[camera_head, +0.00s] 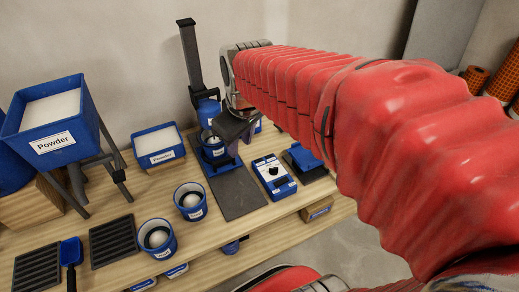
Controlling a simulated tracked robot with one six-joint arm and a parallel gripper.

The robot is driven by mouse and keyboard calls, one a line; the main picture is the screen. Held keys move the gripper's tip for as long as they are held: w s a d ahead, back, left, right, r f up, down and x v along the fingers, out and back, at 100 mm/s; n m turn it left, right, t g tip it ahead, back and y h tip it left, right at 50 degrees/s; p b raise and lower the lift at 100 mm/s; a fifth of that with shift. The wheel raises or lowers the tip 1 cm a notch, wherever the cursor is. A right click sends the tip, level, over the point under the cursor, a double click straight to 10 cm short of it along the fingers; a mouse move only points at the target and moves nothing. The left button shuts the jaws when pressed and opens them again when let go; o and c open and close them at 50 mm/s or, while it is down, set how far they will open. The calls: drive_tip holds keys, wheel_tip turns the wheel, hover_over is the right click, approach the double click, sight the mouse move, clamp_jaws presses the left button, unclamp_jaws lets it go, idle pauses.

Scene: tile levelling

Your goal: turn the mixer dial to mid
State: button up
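The mixer dial is a small black knob (273,171) on the white face of a blue control box (285,190), which sits on the wooden bench right of the dark base plate. The knob's exact setting is too small to read. My red-sleeved arm reaches in from the right. My gripper (234,127) hangs over the mixer area, above and left of the control box and apart from the dial. Its dark fingers point down near a blue cup (214,150), and I cannot tell whether they are open or shut.
A tall dark mixer column (191,55) stands behind. A raised blue powder hopper (55,118) and a blue powder bin (158,146) are at left. Two blue cups (158,240) (190,202) and dark ribbed trays (112,241) stand in front. The dark plate (240,195) is partly bare.

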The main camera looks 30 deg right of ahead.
drive_tip(key=w+d+f+n+g, duration=0.1)
drive_tip(key=w+d+f+n, duration=0.1)
drive_tip(key=w+d+f, duration=0.3)
drive_tip(key=n+g, duration=0.3)
drive_tip(key=n, duration=0.3)
hover_over(274, 168)
wheel_tip(274, 168, down, 17)
drive_tip(key=shift+w+f+y, duration=0.1)
drive_tip(key=shift+f+y, duration=0.05)
drive_tip(key=shift+y, duration=0.15)
drive_tip(key=shift+f, duration=0.15)
wheel_tip(274, 168, down, 14)
drive_tip(key=shift+r, duration=0.25)
drive_tip(key=shift+c, duration=0.2)
clamp_jaws()
